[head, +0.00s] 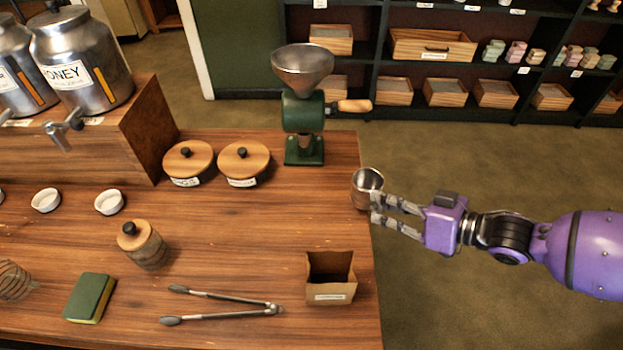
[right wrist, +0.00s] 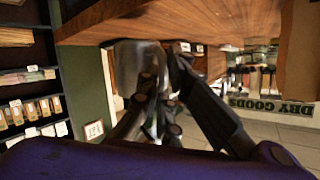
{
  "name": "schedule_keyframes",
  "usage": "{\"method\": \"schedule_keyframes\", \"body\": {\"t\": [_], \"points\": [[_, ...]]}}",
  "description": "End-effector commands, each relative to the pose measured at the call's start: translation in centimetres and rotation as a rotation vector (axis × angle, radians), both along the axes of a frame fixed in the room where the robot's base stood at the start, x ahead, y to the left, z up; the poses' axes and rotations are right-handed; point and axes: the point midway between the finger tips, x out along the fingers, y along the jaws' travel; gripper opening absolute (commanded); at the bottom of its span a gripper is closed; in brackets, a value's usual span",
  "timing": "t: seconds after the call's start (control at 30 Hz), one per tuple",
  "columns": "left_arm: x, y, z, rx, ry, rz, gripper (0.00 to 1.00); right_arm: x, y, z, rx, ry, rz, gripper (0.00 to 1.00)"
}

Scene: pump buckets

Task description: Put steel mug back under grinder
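The steel mug (head: 366,186) is a small shiny metal cup at the right edge of the wooden table. My right gripper (head: 376,209) has its fingers at the mug's right side and appears closed on it. In the right wrist view the mug (right wrist: 136,66) sits between the fingers (right wrist: 160,80), close to the table's edge. The green grinder (head: 303,113) with a metal hopper and wooden handle stands at the table's back right, up and left of the mug. My left gripper is not in view.
Two wooden-lidded jars (head: 244,163) stand left of the grinder. The tabletop between mug and grinder is clear.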

Motion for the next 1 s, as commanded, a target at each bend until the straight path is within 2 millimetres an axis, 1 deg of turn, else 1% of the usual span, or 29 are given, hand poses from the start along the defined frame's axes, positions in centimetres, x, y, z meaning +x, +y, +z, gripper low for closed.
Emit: {"method": "schedule_keyframes", "body": {"t": [0.03, 0.07, 0.3, 0.4, 0.5, 0.6, 0.77, 0.83, 0.9, 1.0], "points": [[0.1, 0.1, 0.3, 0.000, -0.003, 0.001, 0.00, 0.7, 1.2, 0.5, 0.007, -0.006, 0.004, 0.00], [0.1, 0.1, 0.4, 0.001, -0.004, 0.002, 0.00, 1.1, 1.9, 0.5, 0.008, -0.006, 0.005, 0.00], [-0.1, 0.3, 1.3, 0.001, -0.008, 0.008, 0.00, 4.8, 7.3, 0.6, 0.007, -0.007, 0.004, 0.00], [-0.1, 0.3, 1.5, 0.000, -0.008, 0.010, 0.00, 6.2, 9.4, 0.6, 0.005, -0.007, 0.004, 0.00], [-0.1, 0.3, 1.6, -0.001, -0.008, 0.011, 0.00, 7.4, 11.2, 0.5, 0.005, -0.006, 0.003, 0.00], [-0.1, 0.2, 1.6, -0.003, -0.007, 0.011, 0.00, 8.2, 12.3, 0.4, 0.003, -0.004, 0.002, 0.00], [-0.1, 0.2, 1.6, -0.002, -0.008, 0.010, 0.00, 8.9, 13.2, 0.2, 0.002, -0.002, 0.002, 0.00], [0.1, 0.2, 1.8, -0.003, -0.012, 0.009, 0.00, 9.4, 14.2, 0.4, 0.004, -0.004, 0.003, 0.00], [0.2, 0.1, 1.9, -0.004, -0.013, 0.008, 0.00, 9.3, 14.0, -1.1, 0.000, 0.001, 0.001, 0.00], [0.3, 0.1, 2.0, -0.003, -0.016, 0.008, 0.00, 9.4, 14.0, -2.6, 0.000, -0.001, 0.001, 0.00]]}}
